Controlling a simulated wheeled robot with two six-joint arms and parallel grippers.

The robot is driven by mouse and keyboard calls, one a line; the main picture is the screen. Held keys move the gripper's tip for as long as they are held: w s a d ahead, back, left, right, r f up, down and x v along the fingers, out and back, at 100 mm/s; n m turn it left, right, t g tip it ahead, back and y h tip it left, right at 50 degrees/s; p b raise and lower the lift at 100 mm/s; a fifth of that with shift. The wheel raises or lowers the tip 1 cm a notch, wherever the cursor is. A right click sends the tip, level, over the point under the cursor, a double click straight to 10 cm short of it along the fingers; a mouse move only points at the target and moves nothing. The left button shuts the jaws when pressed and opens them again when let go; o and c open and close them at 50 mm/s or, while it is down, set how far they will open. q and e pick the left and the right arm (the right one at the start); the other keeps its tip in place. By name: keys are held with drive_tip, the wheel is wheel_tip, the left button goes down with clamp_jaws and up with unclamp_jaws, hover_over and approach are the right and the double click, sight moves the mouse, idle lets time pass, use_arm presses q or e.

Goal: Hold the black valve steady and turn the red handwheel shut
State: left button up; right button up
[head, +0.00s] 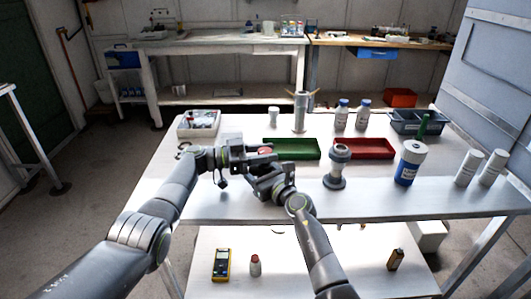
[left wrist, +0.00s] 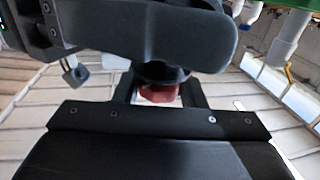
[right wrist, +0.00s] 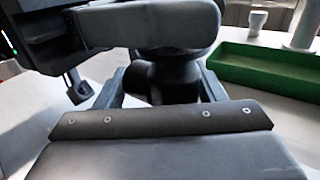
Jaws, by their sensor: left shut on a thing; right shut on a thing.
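The red handwheel (head: 265,150) shows as a small red patch by my left gripper (head: 258,157) in the head view. In the left wrist view the red handwheel (left wrist: 159,93) lies between the fingers of my left gripper, which is shut on it. My right gripper (head: 262,182) is close below and is shut on the black valve. The black valve (right wrist: 172,78) shows as a dark round body between the fingers in the right wrist view. Most of the valve is hidden by the grippers, and the wheel's turn cannot be told.
A green tray (head: 291,149) and a red tray (head: 363,149) lie behind the grippers. A metal flanged fitting (head: 338,166) stands to the right, with a white-and-blue canister (head: 409,163) beyond. A white bin (head: 198,123) sits at the back left. The table's front strip is mostly clear.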

use_arm(q)
drive_tip(key=shift+a+f, duration=0.1)
drive_tip(key=shift+f, duration=0.05)
drive_tip(key=o, duration=1)
drive_tip(key=shift+w, duration=0.1)
drive_tip(key=s+a, duration=0.2)
drive_tip(key=a, duration=1)
drive_tip(key=shift+s, duration=0.15)
drive_tip(key=shift+d, duration=0.1)
